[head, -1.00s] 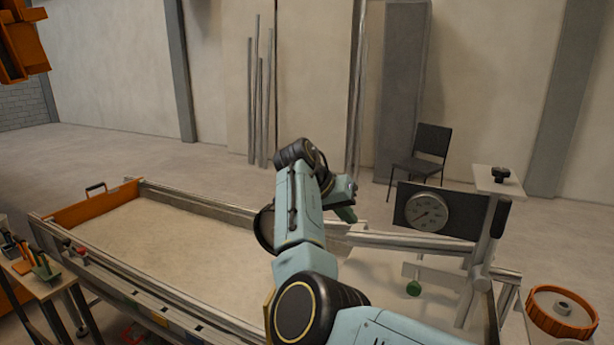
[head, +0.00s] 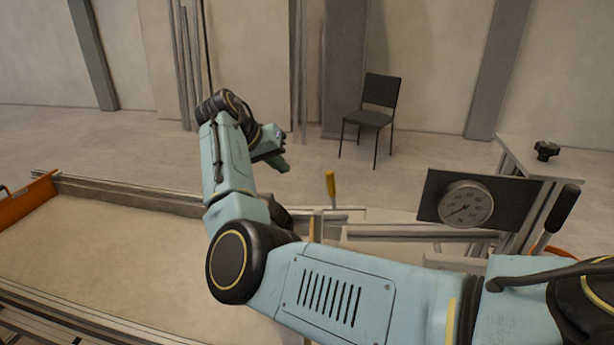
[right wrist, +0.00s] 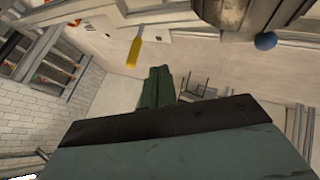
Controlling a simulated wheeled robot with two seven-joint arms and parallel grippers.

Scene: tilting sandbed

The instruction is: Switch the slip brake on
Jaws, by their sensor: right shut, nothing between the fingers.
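A yellow-handled lever (head: 330,188) stands upright at the far rail of the sandbed (head: 110,235); its yellow handle (right wrist: 134,50) also shows in the right wrist view. A lever with a black grip (head: 561,210) leans beside the gauge at the right. No label shows which of these is the slip brake. My right gripper (head: 273,160), with green fingers, is shut and empty, left of the yellow handle and apart from it. In the right wrist view the shut fingers (right wrist: 157,87) lie close to the yellow handle in the picture, not touching it. My left gripper is out of view.
A round gauge (head: 466,205) on a dark panel stands right of the yellow lever. A black knob (head: 546,150) sits on a white post top behind it. A black chair (head: 372,112) stands on open floor beyond the bed. My right arm hides part of the bed.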

